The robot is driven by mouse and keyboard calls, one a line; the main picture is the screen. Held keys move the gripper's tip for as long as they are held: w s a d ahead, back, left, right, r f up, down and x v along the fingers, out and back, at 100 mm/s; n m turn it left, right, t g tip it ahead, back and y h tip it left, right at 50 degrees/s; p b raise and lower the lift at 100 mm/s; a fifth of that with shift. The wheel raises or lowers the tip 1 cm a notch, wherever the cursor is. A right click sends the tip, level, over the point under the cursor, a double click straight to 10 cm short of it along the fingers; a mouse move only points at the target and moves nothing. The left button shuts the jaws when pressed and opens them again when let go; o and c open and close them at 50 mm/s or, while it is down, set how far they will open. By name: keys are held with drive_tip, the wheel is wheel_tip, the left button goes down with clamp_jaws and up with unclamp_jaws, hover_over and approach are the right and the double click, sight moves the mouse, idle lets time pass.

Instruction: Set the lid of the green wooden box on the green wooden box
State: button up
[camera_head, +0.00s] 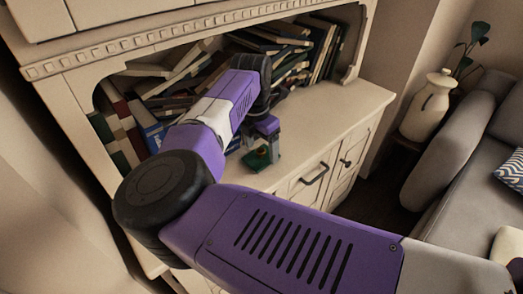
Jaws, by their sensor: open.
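A small green object (257,158), likely the green wooden box or its lid, sits on the cabinet's counter. It is dark green with a small reddish spot near its top. I cannot make out the box and the lid as two separate things. My gripper (271,148) points down right beside and above the green object, at its right in the picture. The gripper is open. The fingertips are small and partly hidden, so I cannot tell whether they touch the green object. My arm covers much of the counter to the left.
The cream cabinet's counter (325,112) is clear to the right of my gripper. Leaning books (180,80) fill the arched niche behind my arm. Drawers with dark handles (315,174) lie below. A white vase (430,105) and a grey sofa (450,165) stand at right.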

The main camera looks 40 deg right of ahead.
sight(258, 152)
wheel_tip(258, 152, up, 11)
drive_tip(key=a, duration=0.1)
drive_tip(key=shift+f, duration=0.2)
